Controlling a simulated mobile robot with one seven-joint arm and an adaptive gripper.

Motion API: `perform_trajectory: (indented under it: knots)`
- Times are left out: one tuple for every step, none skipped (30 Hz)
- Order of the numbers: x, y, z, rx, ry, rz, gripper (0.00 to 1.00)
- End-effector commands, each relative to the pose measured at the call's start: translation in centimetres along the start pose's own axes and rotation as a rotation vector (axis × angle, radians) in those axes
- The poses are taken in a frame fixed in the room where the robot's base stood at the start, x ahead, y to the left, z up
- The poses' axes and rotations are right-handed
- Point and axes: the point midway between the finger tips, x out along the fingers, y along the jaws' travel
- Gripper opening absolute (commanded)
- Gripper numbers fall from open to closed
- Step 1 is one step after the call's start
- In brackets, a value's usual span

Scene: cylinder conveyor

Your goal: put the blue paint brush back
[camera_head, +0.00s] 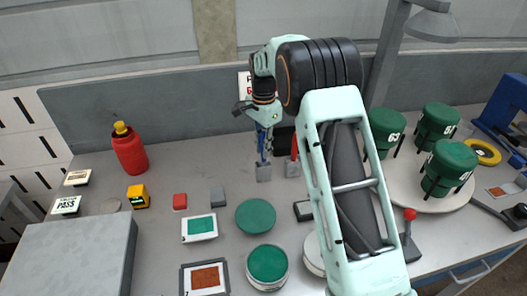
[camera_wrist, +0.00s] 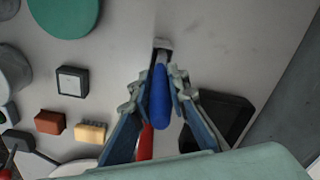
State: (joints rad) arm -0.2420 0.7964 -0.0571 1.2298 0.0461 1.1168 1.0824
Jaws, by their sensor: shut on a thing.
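The blue paint brush has a blue handle and a flat grey head (camera_head: 263,172). My gripper (camera_head: 265,130) is above the back of the table, and the brush hangs from it head down. In the wrist view the blue handle (camera_wrist: 159,98) lies between the two fingers of my gripper (camera_wrist: 157,86), shut on it. Whether the brush head touches the table I cannot tell. A red-handled brush (camera_head: 294,150) stands just right of it, and its red handle (camera_wrist: 145,142) shows partly behind my finger. A black block (camera_wrist: 222,115) is beside them, partly hidden by my gripper.
Green drums (camera_head: 447,168) stand on a round plate at the right. A red bottle (camera_head: 129,150), small blocks and green discs (camera_head: 256,216) lie to the left and front. A wall panel rises behind the table. My arm hides part of the table's middle.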

Motion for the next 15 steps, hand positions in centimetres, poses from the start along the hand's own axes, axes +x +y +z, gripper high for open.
perform_trajectory:
  knots:
    - [0.6, 0.0, 0.0, 0.0, -0.001, 0.002, 0.0]
    - [1.0, 0.0, 0.0, 0.0, 0.0, 0.001, 0.0]
    - [1.3, 0.0, 0.0, 0.0, 0.0, 0.001, 0.0]
    - [1.5, 0.0, 0.0, 0.0, 0.0, 0.001, 0.0]
    - [1.6, 0.0, 0.0, 0.0, 0.0, 0.0, 0.0]
    - [1.6, 0.0, 0.0, 0.0, 0.0, 0.0, 0.0]
    - [1.6, 0.0, 0.0, 0.0, 0.0, -0.001, 0.0]
    - [1.6, 0.0, 0.0, 0.0, 0.0, -0.001, 0.0]
    - [1.6, 0.0, 0.0, 0.0, 0.0, -0.001, 0.0]
    - [1.6, 0.0, 0.0, 0.0, 0.0, -0.001, 0.0]
    - [1.6, 0.0, 0.0, 0.0, 0.0, -0.001, 0.0]
    - [1.6, 0.0, 0.0, 0.0, 0.0, -0.001, 0.0]
    - [1.7, 0.0, 0.0, 0.0, 0.0, -0.001, 0.0]
    - [1.8, 0.0, 0.0, 0.0, 0.0, -0.001, 0.0]
    - [2.0, 0.0, 0.0, 0.0, 0.0, -0.001, 0.0]
